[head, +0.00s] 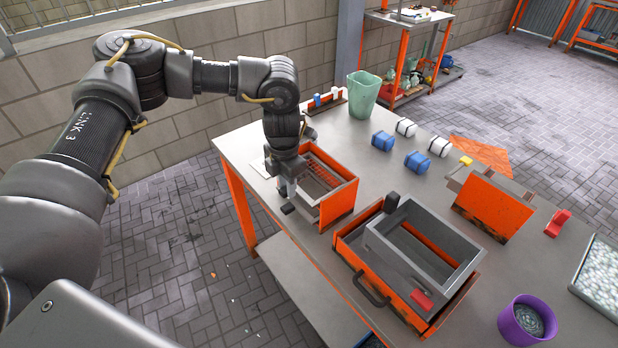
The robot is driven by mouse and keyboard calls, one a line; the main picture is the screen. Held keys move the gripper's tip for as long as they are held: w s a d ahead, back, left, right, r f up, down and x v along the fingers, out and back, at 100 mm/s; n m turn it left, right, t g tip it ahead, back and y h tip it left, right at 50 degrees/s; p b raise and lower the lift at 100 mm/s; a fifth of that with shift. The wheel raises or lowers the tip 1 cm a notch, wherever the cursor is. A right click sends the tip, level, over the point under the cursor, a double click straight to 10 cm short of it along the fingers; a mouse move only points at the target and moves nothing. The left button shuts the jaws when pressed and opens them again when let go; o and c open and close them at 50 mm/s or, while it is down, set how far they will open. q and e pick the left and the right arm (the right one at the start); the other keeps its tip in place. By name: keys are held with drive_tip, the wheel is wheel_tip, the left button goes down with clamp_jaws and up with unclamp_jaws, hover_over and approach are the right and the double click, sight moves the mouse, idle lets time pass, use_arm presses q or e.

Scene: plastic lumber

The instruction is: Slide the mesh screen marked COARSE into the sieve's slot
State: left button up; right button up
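The sieve (348,246) appears to be the orange frame with a grey open-topped box set in it and a dark handle at its front. Its slot cannot be made out. An orange-sided box (338,204) stands on the far left of the table, with what look like mesh or grid pieces inside. No COARSE mark is legible, so I cannot tell which piece is that screen. My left gripper (288,198) points down at the left side of this box, by the table's edge. Its fingers are small and partly hidden, so its opening and any hold are unclear. My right gripper is out of view.
An orange-faced holder (493,208) stands right of the sieve. Blue and white rolled bundles (417,162), a green bin (363,95), a purple cup (527,321) and a tray of pale flakes (602,280) are also on the table. A bare strip separates box and sieve.

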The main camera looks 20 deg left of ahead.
use_arm(q)
clamp_jaws()
drive_tip(key=shift+r, duration=0.1)
